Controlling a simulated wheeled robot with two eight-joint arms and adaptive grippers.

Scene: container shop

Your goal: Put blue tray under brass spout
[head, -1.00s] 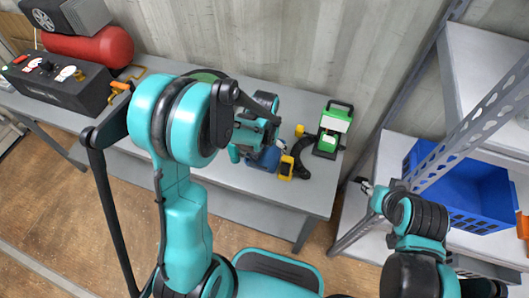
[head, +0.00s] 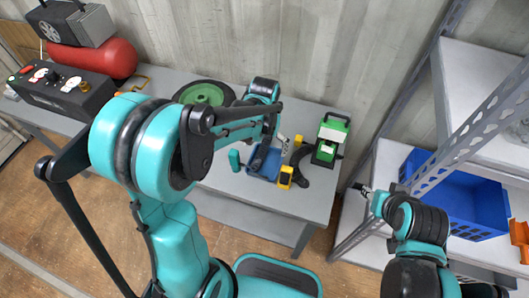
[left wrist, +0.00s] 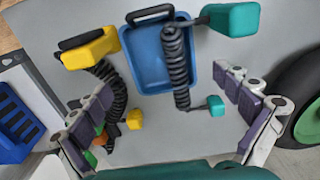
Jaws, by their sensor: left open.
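The blue tray (head: 264,163) lies on the grey workbench, partly covered by my left arm in the head view. In the left wrist view the blue tray (left wrist: 150,62) has a black handle at its top end, and a dark coiled cord crosses its right side. My left gripper (head: 284,142) is open above the tray; its fingers (left wrist: 170,105) stand wide apart and empty. A small brass-coloured part (head: 85,87) shows on the black control box; I cannot tell whether it is the brass spout. My right gripper (head: 361,188) is beside the shelf rack; its jaws are too small to judge.
Yellow (left wrist: 90,48) and teal (left wrist: 235,19) blocks with coiled cords crowd the tray. A blue crate (head: 470,205) is on the rack.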

